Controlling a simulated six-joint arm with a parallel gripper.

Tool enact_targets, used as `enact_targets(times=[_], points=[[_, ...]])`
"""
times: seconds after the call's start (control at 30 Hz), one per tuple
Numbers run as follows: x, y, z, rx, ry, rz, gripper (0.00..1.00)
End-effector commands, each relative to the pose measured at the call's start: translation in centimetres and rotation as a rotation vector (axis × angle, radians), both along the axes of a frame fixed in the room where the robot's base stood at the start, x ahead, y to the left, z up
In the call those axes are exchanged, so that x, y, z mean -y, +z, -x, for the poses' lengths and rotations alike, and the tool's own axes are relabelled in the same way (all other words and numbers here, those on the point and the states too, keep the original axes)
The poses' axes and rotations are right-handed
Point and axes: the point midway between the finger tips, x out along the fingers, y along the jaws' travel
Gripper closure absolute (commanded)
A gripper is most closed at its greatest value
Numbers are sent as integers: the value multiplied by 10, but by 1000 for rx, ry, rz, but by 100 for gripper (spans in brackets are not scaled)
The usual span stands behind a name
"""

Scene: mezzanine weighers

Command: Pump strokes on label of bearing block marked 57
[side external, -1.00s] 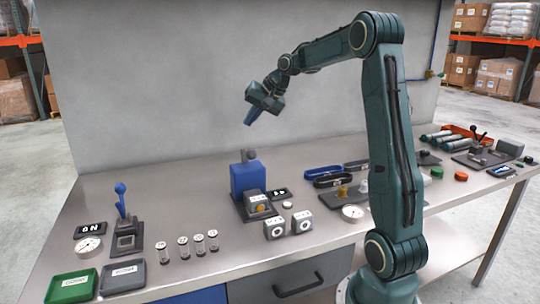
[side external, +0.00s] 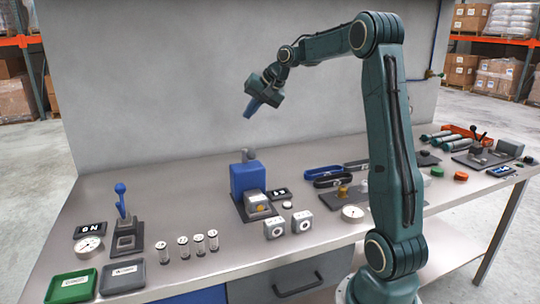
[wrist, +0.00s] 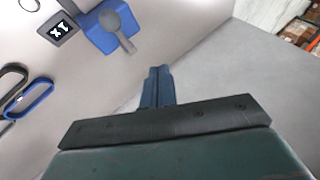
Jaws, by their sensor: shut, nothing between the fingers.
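My gripper (side external: 249,111) hangs in the air above and behind the blue block, with its blue fingers together and nothing between them. The closed fingers also show in the wrist view (wrist: 157,74). Two small light-grey blocks with round faces, which look like bearing blocks, stand side by side near the front edge: a left one (side external: 274,228) and a right one (side external: 302,223). No 57 and no label text can be read on them. A blue-handled lever (side external: 121,203) stands on a dark base at the left. A blue block (side external: 247,178) with a grey top stands mid-bench.
A small display (side external: 90,229), a dial (side external: 88,247), a green tray (side external: 72,286) and a grey tray (side external: 123,276) lie left. Black and blue loops (side external: 332,181) lie right of the blue block. A wall (side external: 220,80) stands behind the bench.

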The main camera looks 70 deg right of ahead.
Motion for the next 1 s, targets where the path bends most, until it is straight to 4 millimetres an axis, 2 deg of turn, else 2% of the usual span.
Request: enact_targets(times=[0.63, 1.0], points=[[-9, -62, 9, -2, 0, -2, 100], [-11, -77, 11, -1, 0, 0, 100]])
